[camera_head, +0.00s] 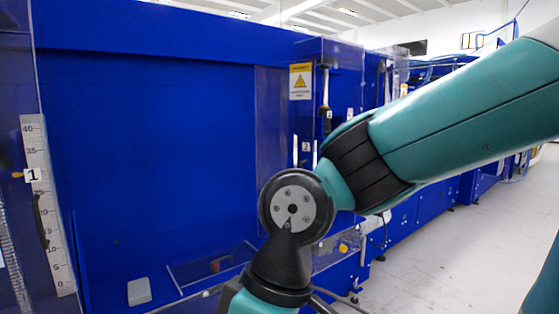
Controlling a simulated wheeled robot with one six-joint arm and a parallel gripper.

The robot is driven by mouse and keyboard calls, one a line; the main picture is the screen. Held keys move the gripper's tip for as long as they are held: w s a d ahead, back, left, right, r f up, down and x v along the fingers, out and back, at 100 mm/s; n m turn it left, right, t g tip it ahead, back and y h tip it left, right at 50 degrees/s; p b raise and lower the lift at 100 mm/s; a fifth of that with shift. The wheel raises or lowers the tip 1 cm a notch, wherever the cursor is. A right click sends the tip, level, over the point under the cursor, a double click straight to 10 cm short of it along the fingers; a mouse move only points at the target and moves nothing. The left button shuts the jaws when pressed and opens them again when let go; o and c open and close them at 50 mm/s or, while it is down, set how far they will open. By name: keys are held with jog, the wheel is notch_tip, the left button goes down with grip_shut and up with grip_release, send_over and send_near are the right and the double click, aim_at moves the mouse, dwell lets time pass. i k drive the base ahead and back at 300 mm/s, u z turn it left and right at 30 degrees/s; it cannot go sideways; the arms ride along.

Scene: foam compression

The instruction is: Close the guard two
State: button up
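A small white label that looks like a 2 (306,146) sits on the blue machine's right side, beside my arm. A clear panel (272,120) stands left of it, in front of the blue back wall; I cannot tell for sure whether this is guard two. The lower part of that panel is partly hidden by my arm. My arm reaches in from the right, bends at a round wrist joint and runs down out of the bottom edge. My gripper is out of view, so its state and any contact do not show.
A clear panel (60,110) with label 1 and a dark handle (41,221) stands at the left, by a white scale (62,265). The blue machine (150,140) has an open-looking bay with a grey block (139,291) low inside. Grey floor (450,270) is free at the right.

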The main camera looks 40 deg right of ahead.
aim_at(300, 75)
jog(key=u, duration=0.1)
jog(key=i, duration=1)
jog(key=z, duration=0.25)
